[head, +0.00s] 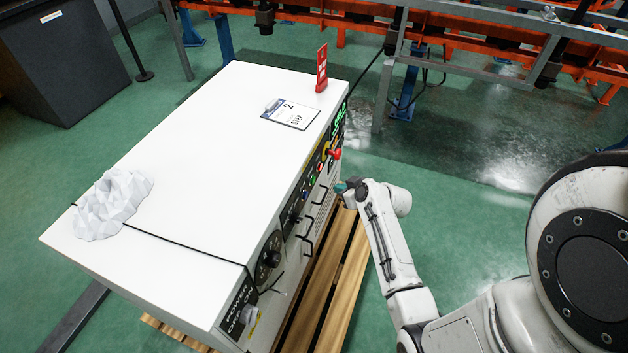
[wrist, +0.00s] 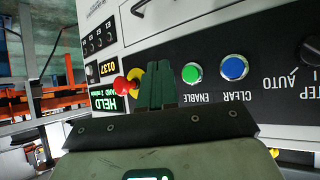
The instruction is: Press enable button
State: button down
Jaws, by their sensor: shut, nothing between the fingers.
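The green enable button (wrist: 193,73) sits on the black control panel in the wrist view, with the word ENABLE upside down beside it. A blue button (wrist: 234,67) marked CLEAR is to its right. My gripper (wrist: 158,66) is shut and empty. Its dark fingertips are left of the green button in the picture, between it and the red emergency-stop knob, and do not cover the button. I cannot tell how far they are from the panel. In the head view my gripper (head: 346,187) is beside the cabinet's panel face, where the buttons look very small.
The red knob (wrist: 124,85) with its yellow ring is close left of my fingers. The white cabinet (head: 210,130) bears a sign, a red tag and a crumpled white lump. It stands on a wooden pallet (head: 346,285). Green floor is open right of it.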

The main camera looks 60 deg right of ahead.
jog(key=shift+w+a, duration=0.2)
jog(key=shift+w, duration=2.1)
jog(key=shift+w, duration=0.4)
jog(key=shift+w, duration=0.35)
dwell(0.9)
jog(key=shift+s, duration=0.75)
jog(key=shift+s, duration=0.1)
jog(key=shift+s+d, duration=0.2)
jog(key=shift+s, duration=2.25)
